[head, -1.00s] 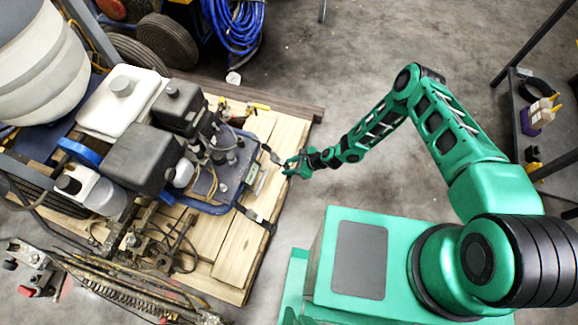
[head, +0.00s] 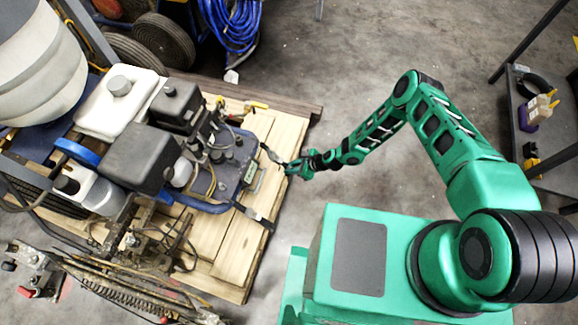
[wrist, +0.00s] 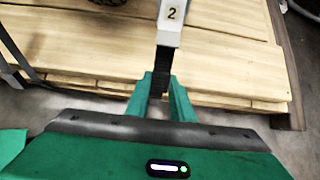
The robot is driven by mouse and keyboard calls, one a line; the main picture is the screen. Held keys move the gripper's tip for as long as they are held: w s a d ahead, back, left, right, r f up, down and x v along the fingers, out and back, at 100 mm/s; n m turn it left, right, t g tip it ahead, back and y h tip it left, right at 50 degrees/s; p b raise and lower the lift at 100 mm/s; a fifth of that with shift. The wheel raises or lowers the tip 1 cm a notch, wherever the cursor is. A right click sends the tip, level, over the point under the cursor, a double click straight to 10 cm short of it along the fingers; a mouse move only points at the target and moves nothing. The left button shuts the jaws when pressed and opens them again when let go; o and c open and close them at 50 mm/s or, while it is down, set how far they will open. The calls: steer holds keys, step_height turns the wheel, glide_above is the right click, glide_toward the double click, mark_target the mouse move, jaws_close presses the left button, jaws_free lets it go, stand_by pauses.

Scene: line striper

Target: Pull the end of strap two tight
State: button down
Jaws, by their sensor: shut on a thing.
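My gripper (wrist: 161,84) is shut on this end. In the head view my gripper (head: 288,168) is at the right edge of the wooden pallet (head: 240,255), and the dark strap (head: 271,154) runs from it up and left toward the line striper (head: 232,165). The very tip of the strap is hard to make out.
Another dark strap (head: 258,218) crosses the pallet edge nearer to me. A dark shelf (head: 545,120) stands at the right. The concrete floor right of the pallet is clear.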

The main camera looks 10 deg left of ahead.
steer(key=shift+s+d+f, duration=0.1)
steer(key=shift+d+f, duration=0.25)
steer(key=shift+f, duration=0.3)
steer(key=shift+d+f, duration=0.4)
steer(key=shift+f, duration=0.3)
steer(key=shift+s+d+f, duration=0.1)
steer(key=shift+d+f, duration=0.25)
steer(key=shift+f, duration=0.3)
steer(key=c, duration=1.2)
jaws_free()
steer(key=shift+w, duration=0.1)
steer(key=shift+o, duration=0.2)
steer(key=shift+r, duration=0.15)
steer(key=v, duration=0.6)
steer(key=shift+d+r, duration=0.25)
steer(key=shift+r, duration=0.05)
